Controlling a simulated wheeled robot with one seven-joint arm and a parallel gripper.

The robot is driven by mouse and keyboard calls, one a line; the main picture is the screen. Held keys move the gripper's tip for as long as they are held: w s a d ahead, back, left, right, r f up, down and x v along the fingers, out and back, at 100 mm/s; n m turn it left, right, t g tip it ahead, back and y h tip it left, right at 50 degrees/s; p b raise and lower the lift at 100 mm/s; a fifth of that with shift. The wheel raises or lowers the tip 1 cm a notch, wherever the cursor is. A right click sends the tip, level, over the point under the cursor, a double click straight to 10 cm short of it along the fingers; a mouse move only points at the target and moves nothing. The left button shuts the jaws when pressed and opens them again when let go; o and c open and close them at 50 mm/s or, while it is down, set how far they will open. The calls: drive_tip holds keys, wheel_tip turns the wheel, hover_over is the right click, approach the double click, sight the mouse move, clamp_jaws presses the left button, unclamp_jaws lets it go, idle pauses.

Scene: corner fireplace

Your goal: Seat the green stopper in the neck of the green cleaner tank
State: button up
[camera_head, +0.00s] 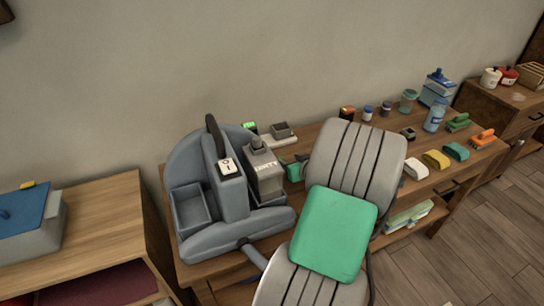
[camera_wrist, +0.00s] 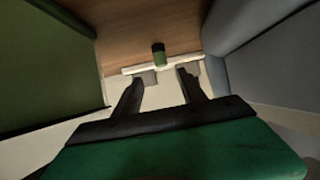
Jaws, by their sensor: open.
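The blue-grey machine (camera_head: 182,170) stands close left of my arm, holding a grey tank (camera_head: 265,170). Several brushes, sponges and bottles fill the table's right. The wall is close behind.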

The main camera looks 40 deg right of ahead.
sight(280, 157)
drive_tip(key=x, duration=0.7)
drive_tip(key=shift+w+a+f+p, duration=0.15)
drive_tip(key=shift+w+f+p, duration=0.15)
drive_tip(key=shift+f+p, duration=0.05)
clamp_jaws()
